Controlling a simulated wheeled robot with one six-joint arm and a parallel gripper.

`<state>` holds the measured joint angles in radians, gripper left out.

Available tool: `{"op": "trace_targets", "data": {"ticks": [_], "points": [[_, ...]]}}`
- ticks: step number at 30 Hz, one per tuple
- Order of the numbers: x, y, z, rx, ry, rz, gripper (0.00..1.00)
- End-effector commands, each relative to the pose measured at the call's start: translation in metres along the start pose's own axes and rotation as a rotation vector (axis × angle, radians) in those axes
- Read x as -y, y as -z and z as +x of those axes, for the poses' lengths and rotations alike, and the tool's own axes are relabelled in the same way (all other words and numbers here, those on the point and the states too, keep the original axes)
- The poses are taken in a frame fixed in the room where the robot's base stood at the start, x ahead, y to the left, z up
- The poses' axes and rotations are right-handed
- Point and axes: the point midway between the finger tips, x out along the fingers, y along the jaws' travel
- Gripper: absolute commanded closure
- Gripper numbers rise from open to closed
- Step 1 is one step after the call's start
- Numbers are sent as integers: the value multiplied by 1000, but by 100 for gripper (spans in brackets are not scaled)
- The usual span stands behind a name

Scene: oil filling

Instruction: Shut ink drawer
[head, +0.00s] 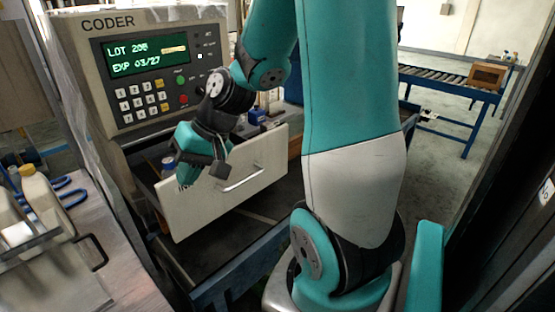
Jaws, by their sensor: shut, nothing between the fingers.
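The ink drawer (215,200) has a pale front with a bar handle (242,180) and stands pulled out below the coder (150,70). Small bottles and other items show inside it behind the front panel. My gripper (191,178) is over the top edge of the drawer front, left of the handle. It points down and looks shut with nothing held. I cannot tell whether it touches the panel. My arm hides part of the drawer's inside.
A bench at the left holds a pale bottle with a yellow cap (36,185) and blue-handled tools (68,190). A roller conveyor (445,78) with a brown box (487,76) stands at the back right. Open floor shows behind my arm.

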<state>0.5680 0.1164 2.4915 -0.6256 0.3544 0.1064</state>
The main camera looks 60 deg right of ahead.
Motion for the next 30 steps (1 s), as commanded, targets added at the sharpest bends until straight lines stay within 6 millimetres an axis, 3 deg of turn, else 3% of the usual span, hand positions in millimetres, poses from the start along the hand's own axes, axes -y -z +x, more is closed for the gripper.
{"op": "trace_targets", "data": {"ticks": [1, 3, 6, 12, 15, 18, 22, 30], "points": [[-34, 18, -8, -65, 6, 137, 100], [-78, 35, -18, -162, 20, 305, 100], [-146, 48, -38, -310, 40, 541, 100], [-260, 33, -77, -577, 76, 922, 100], [-296, 18, -90, -669, 87, 1043, 100], [-316, 8, -98, -724, 93, 1110, 100], [-326, 7, -97, -748, 97, 1140, 100], [-337, 34, -62, -743, 97, 1137, 100]]}}
